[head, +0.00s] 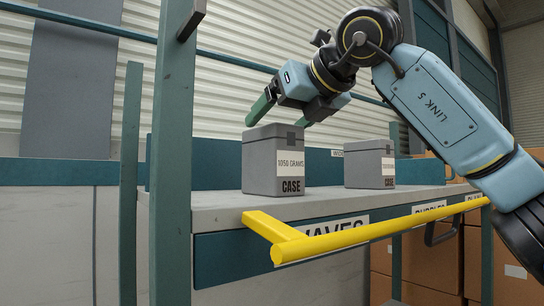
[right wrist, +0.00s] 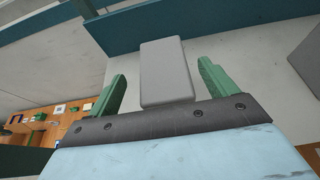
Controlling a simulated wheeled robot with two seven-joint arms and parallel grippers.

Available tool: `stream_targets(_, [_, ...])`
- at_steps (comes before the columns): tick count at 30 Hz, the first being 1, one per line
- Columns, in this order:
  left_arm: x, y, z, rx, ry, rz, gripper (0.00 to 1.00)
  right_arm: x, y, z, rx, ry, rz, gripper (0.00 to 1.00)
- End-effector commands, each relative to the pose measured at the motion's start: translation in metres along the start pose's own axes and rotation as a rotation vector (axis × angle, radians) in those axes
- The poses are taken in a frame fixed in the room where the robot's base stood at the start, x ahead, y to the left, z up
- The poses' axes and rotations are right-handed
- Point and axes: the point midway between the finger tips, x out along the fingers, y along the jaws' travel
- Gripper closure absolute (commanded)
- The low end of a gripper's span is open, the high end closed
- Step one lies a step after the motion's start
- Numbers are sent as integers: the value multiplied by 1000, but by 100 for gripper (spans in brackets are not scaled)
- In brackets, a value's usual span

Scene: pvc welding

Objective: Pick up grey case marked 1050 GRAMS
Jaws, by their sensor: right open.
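The grey case marked 1050 GRAMS (head: 266,165) stands upright at the left end of the cart's shelf in the head view, its label facing me. My right gripper (head: 281,111) is open just above and behind its top, with green fingers. In the right wrist view the grey top of a case (right wrist: 166,72) lies between the two open fingers (right wrist: 165,92), with a gap on each side. I cannot tell whether the fingertips are level with the case. My left gripper shows in neither view.
A second grey case (head: 364,165) stands to the right on the same shelf (head: 325,197). A yellow bar (head: 380,228) runs along the front edge. A green upright post (head: 174,130) stands left of the marked case. Brown boxes (head: 428,262) are behind at lower right.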

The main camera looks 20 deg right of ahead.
Motion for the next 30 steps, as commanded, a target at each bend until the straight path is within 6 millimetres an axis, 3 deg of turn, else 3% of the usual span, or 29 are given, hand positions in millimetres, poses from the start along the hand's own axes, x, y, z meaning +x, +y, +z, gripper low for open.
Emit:
stream_targets(6, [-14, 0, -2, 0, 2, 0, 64, 32, -3, 1, 1, 5, 0, 15])
stream_targets(15, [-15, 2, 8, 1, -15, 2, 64, 38, -3, 0, 1, 3, 0, 15])
stream_targets(30, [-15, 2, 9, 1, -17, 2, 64, 37, -3, 0, 1, 3, 0, 80])
